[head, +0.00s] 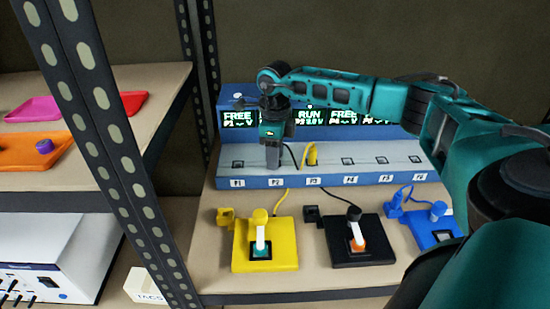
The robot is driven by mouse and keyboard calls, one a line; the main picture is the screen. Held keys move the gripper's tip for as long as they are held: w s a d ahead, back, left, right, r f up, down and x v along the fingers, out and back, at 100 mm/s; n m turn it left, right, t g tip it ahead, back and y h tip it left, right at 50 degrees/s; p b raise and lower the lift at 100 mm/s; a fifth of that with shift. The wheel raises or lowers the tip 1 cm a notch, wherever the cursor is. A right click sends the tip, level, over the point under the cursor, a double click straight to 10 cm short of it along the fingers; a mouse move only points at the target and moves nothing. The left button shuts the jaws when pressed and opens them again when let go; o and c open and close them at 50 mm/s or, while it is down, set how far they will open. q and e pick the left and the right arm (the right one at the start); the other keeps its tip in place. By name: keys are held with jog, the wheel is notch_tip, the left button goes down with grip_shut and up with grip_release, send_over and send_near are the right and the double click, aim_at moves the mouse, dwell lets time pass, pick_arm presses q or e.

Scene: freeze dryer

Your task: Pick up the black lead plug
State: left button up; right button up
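My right gripper (272,157) points straight down over the P2 place of the socket rail (395,171). Its fingers look close together, seen from the side, and I cannot tell whether they are shut on something. A black lead (290,148) arches out just right of the fingers and drops toward the rail. Its plug, if at P2, is hidden by the gripper. A yellow plug (312,154) stands upright at P3. A black block (312,214) sits at the left corner of the black pad (366,254). My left gripper is not in view.
A yellow pad (281,258) and a blue pad (428,231) flank the black pad. Sockets P1, P4 and P5 look empty. A perforated shelf post (118,137) stands left of the bench. Trays, including an orange one (22,150), lie on the left shelf.

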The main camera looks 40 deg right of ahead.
grip_shut()
jog(key=shift+r, duration=0.1)
pick_arm(q)
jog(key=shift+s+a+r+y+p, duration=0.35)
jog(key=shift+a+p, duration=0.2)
jog(key=shift+p, duration=0.65)
pick_arm(e)
notch_tip(320, 180, up, 20)
